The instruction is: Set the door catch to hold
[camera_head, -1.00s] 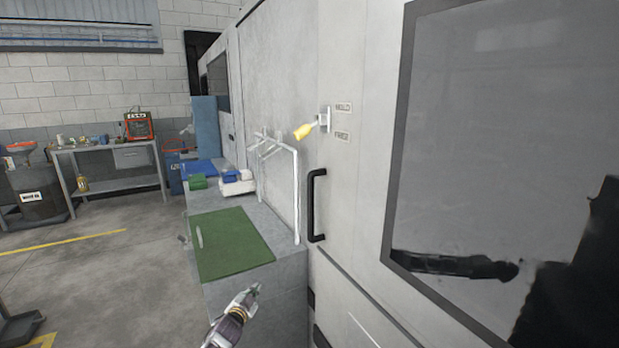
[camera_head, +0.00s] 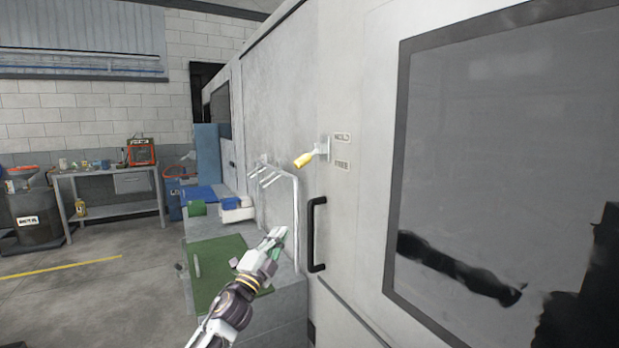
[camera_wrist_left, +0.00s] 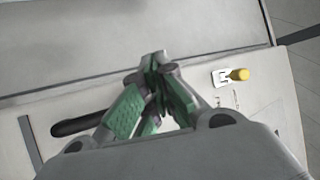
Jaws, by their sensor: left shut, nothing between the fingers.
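The door catch has a yellow knob (camera_head: 304,159) on a short lever, fixed to a pale plate (camera_head: 322,147) on the machine's front. Its knob points left and slightly down in the head view. The catch also shows in the left wrist view (camera_wrist_left: 238,75), right of the fingers. My left gripper (camera_head: 279,235) is shut and empty, below and left of the catch and clear of it. My right gripper does not show.
A black door handle (camera_head: 315,235) stands upright below the catch. A white bent-tube rack (camera_head: 296,205) rises from the grey bench, just beyond my left gripper. A green mat (camera_head: 205,262) lies on the bench. A large dark window (camera_head: 500,150) fills the right.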

